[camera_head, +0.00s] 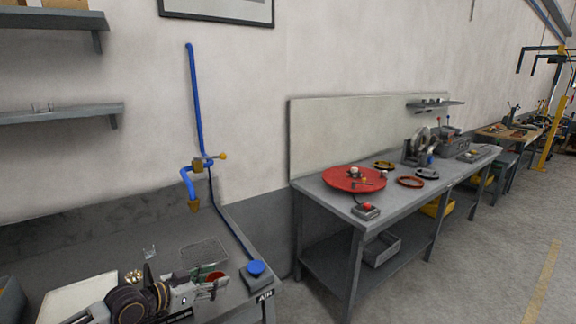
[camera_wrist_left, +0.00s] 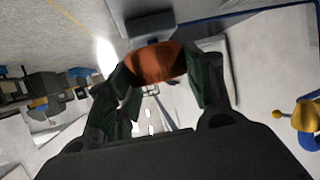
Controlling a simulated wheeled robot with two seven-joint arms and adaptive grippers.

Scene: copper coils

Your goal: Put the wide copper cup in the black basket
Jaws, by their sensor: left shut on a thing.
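My left gripper (camera_head: 209,283) reaches in low over the near grey bench. It is shut on a copper-red cup (camera_head: 216,277), partly hidden by the fingers. In the left wrist view the cup (camera_wrist_left: 158,63) sits between the two dark green fingers of the gripper (camera_wrist_left: 160,82). Its rounded orange-brown side shows; its opening cannot be made out. A dark wire-mesh basket or tray (camera_head: 205,250) lies on the bench just behind the gripper; I cannot tell its depth or whether it is the black basket. My right gripper is not in view.
A blue button on a grey box (camera_head: 256,270) is at the bench's right end. Small brass-coloured things (camera_head: 134,276) and a clear item (camera_head: 149,252) lie behind my arm. A dark bin (camera_head: 10,299) shows at the left edge. A blue pipe (camera_head: 196,100) runs up the wall.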

